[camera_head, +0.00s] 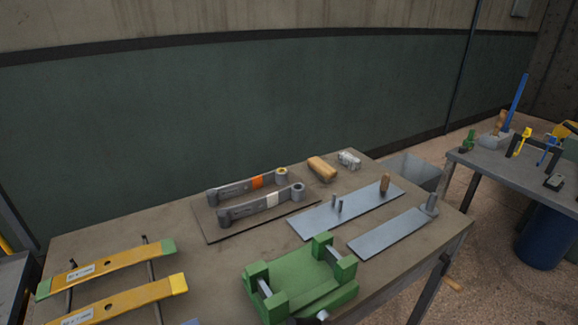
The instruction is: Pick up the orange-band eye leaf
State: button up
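The orange-band eye leaf (235,189) is a dark grey bar with a rolled eye at each end and an orange band around it right of its middle. It lies at the back of a flat brown board (215,232) on the workbench. A similar eye leaf with a white band (250,208) lies in front of it on the same board, roughly parallel and apart from it. Both leaves are in plain view in the head view. My gripper is not in view.
On the workbench (200,270) are a green clamp fixture (300,280), two grey plates with pins (340,212), yellow leaves (110,267) on rods, a tan block (322,167) and a silvery part (349,159). A grey bin (415,171) and second table (510,165) stand right.

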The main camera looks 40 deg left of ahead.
aim_at(279, 176)
jog(key=i, duration=1.6)
jog(key=i+l+u, duration=0.1)
jog(key=i+u, duration=0.2)
jog(key=i, duration=0.35)
jog(key=i+u, duration=0.1)
jog(key=u, duration=0.3)
jog(key=l+u, duration=0.1)
jog(key=u, duration=0.3)
jog(key=i+u, duration=0.1)
jog(key=u, duration=0.3)
jog(key=l, duration=0.05)
